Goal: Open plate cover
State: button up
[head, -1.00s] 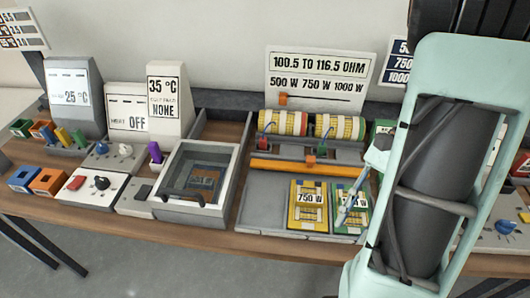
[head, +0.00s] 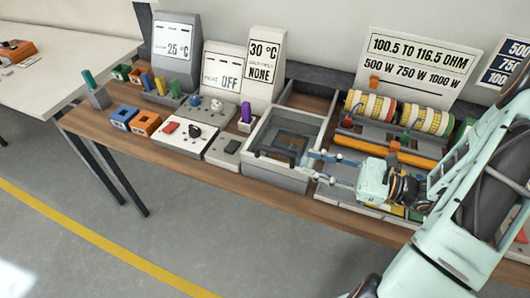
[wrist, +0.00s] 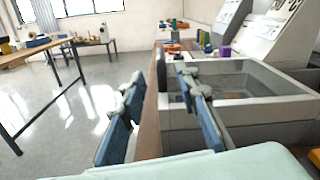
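The plate cover (head: 290,134) is a dark see-through lid on a light grey box, and it looks closed. In the wrist view the cover (wrist: 245,80) fills the right side. A dark handle (head: 276,160) runs along the cover's front edge. A dark upright bar, probably this handle (wrist: 161,70), shows between my fingers in the wrist view. My gripper (head: 308,168) is open at the front right corner of the box, with its fingers pointing left along the front. In the wrist view my gripper (wrist: 158,108) has one finger over the table edge side and one near the box.
Left of the box are a grey switch block (head: 222,151), a purple block (head: 245,116) and a knob panel (head: 188,135). Displays (head: 265,67) stand behind. The floor in front is free.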

aim_at(263, 148)
jog(key=p+x, duration=0.1)
jog(key=x, duration=0.9)
jog(key=shift+w+a+p, duration=0.2)
jog(key=shift+a+p, duration=0.15)
grip_shut()
